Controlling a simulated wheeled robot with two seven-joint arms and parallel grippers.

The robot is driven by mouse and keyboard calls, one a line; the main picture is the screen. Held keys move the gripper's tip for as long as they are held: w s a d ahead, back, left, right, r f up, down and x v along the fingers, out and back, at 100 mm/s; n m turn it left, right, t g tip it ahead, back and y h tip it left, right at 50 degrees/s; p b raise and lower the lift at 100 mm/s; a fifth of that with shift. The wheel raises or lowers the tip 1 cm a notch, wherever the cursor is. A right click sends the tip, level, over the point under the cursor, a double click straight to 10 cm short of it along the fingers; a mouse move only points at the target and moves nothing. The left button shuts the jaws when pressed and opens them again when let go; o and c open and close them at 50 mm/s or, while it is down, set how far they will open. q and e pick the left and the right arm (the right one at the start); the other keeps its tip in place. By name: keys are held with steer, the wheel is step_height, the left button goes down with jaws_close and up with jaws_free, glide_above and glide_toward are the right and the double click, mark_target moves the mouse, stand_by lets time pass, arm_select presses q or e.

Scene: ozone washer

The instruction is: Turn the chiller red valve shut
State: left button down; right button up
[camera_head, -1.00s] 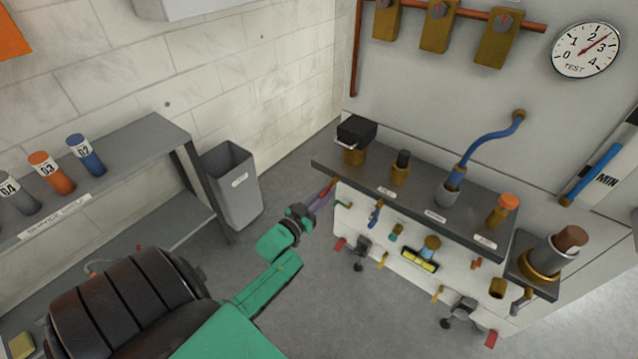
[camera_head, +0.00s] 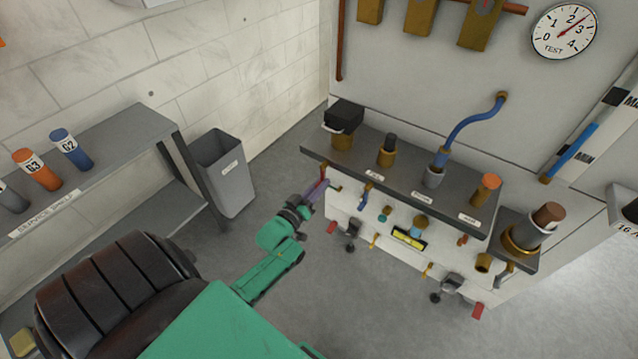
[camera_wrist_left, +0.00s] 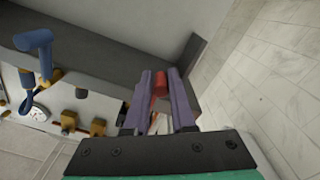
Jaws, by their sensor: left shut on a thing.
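The red valve handle (camera_head: 324,174) is a slim red lever at the left end of the chiller bench front, just below the dark top. My left gripper (camera_head: 317,190) has its purple fingers at this handle, coming from the lower left. In the left wrist view the red handle (camera_wrist_left: 159,84) sits between the two purple fingers of the gripper (camera_wrist_left: 160,98), which is shut on it. The fingers hide part of the handle, and the valve body behind is hard to make out. My right gripper is not in view.
The bench top (camera_head: 400,178) carries several fittings. Other small valves and a yellow level (camera_head: 409,238) are on its front. A grey bin (camera_head: 224,175) and a shelf (camera_head: 110,165) with cylinders stand left. Grey floor is free below.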

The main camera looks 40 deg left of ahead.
arm_select(q)
steer(key=c, duration=0.8)
jaws_free()
steer(key=shift+s, duration=0.1)
steer(key=shift+s, duration=0.35)
steer(key=s, duration=1.3)
steer(key=shift+s+d+p, duration=0.1)
steer(key=shift+s+p, duration=0.2)
steer(key=shift+s, duration=0.05)
